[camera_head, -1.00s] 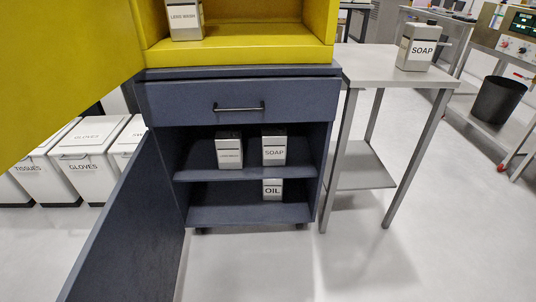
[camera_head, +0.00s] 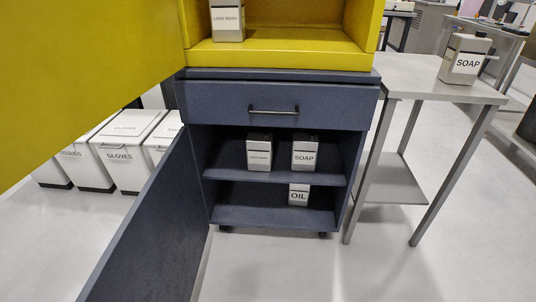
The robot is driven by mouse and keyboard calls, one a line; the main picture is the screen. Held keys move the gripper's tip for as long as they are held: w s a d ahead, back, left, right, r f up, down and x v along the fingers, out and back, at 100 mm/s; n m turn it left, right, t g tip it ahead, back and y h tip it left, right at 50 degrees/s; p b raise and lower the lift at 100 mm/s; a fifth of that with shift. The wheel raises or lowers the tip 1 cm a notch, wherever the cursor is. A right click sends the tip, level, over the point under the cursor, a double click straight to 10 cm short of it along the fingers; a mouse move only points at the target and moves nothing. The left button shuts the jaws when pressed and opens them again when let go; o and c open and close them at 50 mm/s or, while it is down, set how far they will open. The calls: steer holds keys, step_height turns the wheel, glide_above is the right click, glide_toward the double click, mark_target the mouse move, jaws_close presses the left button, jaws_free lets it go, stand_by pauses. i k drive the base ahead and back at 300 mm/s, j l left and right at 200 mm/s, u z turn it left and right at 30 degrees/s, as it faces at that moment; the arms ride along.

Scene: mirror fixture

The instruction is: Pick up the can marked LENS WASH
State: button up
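A metal can marked LENS WASH (camera_head: 228,20) stands upright in the open yellow cabinet (camera_head: 285,55), at its left side; its top is cut off by the picture edge. Another can (camera_head: 259,152) stands on the upper shelf of the open blue cabinet (camera_head: 215,105) below. Its label is small and seems to read LENS WASH too, but I cannot be sure. A SOAP can (camera_head: 305,152) stands to its right, and an OIL can (camera_head: 299,195) sits on the lower shelf. My gripper is not in view.
The open yellow door (camera_head: 80,80) fills the upper left, and the open blue door (camera_head: 150,225) swings out below. A grey side table (camera_head: 420,82) with another SOAP can (camera_head: 465,58) stands right. White bins (camera_head: 125,150) stand left. The floor in front is clear.

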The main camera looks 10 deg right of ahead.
mark_target(259, 145)
steer(key=i+u, duration=0.2)
steer(key=i, duration=0.25)
steer(key=i+l+u, duration=0.2)
steer(key=i, duration=0.3)
steer(key=i+l+u, duration=0.1)
steer(key=i+u, duration=0.15)
steer(key=i, duration=0.2)
